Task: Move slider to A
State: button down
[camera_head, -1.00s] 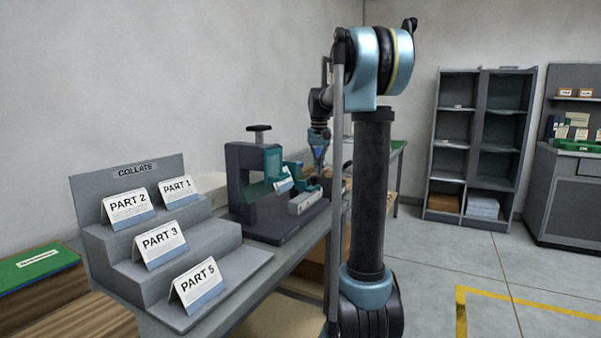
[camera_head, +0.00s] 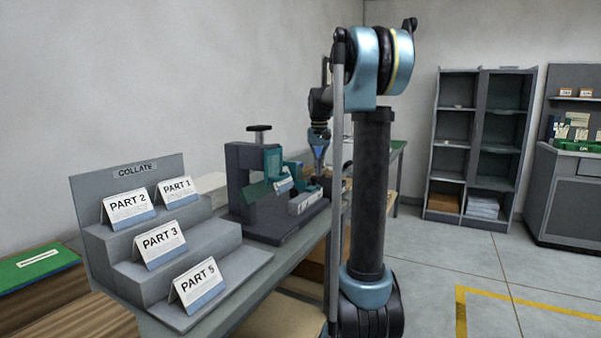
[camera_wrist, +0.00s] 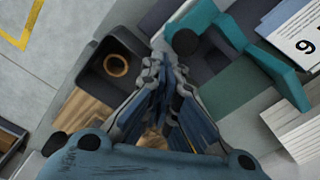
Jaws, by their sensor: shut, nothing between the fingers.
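A dark bench press (camera_head: 242,172) with a black top knob and a teal clamp part (camera_head: 272,160) stands on the bench. A small white block (camera_head: 306,201) with dark marks sits on its base. My gripper (camera_head: 318,170) points down beside the teal part, over the right side of the base. In the wrist view my gripper (camera_wrist: 168,70) is shut and empty. Its fingertips are close to a teal bracket (camera_wrist: 225,35) with a round black knob (camera_wrist: 186,41); I cannot tell if they touch. I cannot make out which part is the slider, nor any mark A.
A grey collating rack (camera_head: 130,262) with several part cards stands left of the press. A dark tray (camera_wrist: 112,68) holding a tan ring is beside my fingers in the wrist view. Grey shelves (camera_head: 474,148) stand behind; the floor at right is clear.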

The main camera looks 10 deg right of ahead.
jog(key=shift+f, duration=0.15)
jog(key=shift+f, duration=1.6)
jog(key=shift+s+a, duration=0.1)
